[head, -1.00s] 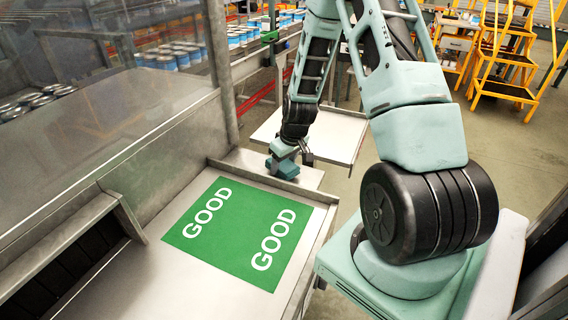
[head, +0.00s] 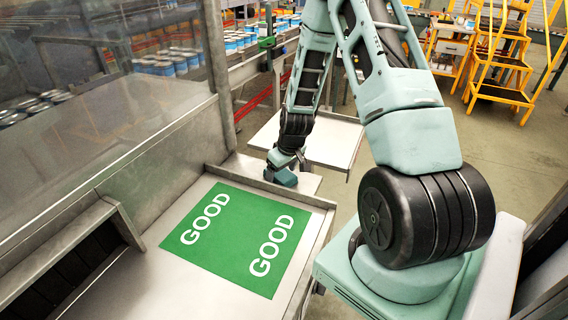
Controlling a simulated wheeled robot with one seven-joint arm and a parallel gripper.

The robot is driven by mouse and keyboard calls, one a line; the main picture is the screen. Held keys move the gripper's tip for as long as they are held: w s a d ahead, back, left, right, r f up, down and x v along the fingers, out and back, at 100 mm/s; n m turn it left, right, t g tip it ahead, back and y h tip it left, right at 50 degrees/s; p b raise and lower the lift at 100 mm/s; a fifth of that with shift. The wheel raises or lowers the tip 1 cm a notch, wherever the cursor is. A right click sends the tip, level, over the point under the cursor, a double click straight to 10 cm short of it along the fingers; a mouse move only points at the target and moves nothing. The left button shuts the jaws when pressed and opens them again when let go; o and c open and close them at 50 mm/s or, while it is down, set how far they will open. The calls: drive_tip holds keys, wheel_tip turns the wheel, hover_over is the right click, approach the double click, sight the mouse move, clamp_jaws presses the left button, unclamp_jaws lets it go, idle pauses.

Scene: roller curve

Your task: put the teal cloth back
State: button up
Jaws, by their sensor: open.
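The teal cloth (head: 287,179) is a small folded lump on the bare metal ledge behind the green GOOD mat. My gripper (head: 278,174) is open and points down right at the cloth, close above or around it. A dark finger shows at the cloth's left side. The far finger and any contact with the cloth are hidden or too small to tell.
The green GOOD mat (head: 236,239) lies flat in a metal tray with a raised lip (head: 268,187) near the cloth. A clear panel (head: 110,110) on a metal frame stands to the left.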

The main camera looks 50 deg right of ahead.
drive_tip(key=b+v, duration=0.3)
drive_tip(key=v, duration=0.9)
drive_tip(key=s+a+r+n+g+y, duration=0.1)
drive_tip(key=s+a+r+n, duration=0.15)
drive_tip(key=a, duration=0.95)
drive_tip(key=s+a+r+n+y, duration=0.1)
drive_tip(key=a+r+n, duration=0.15)
drive_tip(key=a, duration=0.95)
drive_tip(key=s+a+r+n+g, duration=0.1)
drive_tip(key=s+a, duration=0.5)
drive_tip(key=s, duration=0.2)
drive_tip(key=s+a+r+n+g+h, duration=0.1)
drive_tip(key=s+a+r+n, duration=0.1)
drive_tip(key=s+a, duration=0.4)
drive_tip(key=s, duration=0.3)
drive_tip(key=shift+a+r, duration=0.2)
drive_tip(key=shift+a, duration=0.05)
wheel_tip(320, 180, down, 5)
drive_tip(key=b, duration=0.4)
drive_tip(key=shift+w+r, duration=0.1)
